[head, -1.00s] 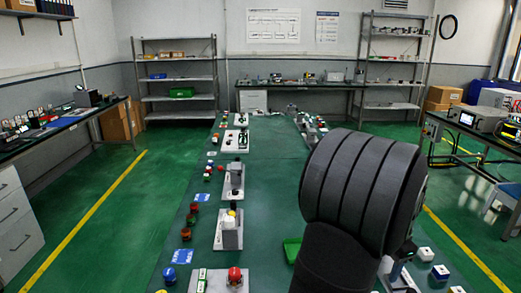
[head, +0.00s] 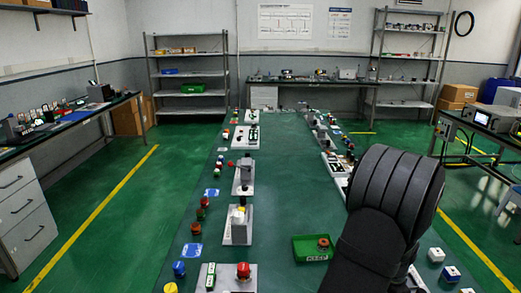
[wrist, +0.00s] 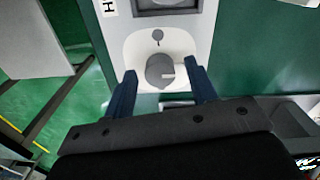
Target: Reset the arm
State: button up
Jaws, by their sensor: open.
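My gripper (wrist: 160,72) is open in the wrist view, with two dark blue fingers spread apart. A round grey knob (wrist: 159,71) with a light pointer mark shows between the fingertips. It sits on a white device panel (wrist: 200,32) with a dark framed window above it. I cannot tell whether the fingers touch the knob or are above it; nothing is visibly gripped. In the head view my dark ribbed arm stands at the right and hides the gripper.
A green long table (head: 290,190) runs down the middle, with a clear centre. A green tray (head: 305,242) holding a red-brown part lies left of my arm. Several small devices and coloured buttons line the table's left edge. White blocks (head: 436,254) stand at the lower right.

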jog(key=shift+r, duration=0.1)
notch_tip(320, 180, up, 18)
notch_tip(320, 180, down, 18)
jog(key=shift+r, duration=0.1)
jog(key=shift+f+n, duration=0.25)
jog(key=shift+n, duration=0.05)
jog(key=n, duration=0.5)
jog(key=shift+r, duration=0.1)
jog(key=n, duration=0.7)
jog(key=shift+n, duration=0.3)
jog(key=shift+r, duration=0.65)
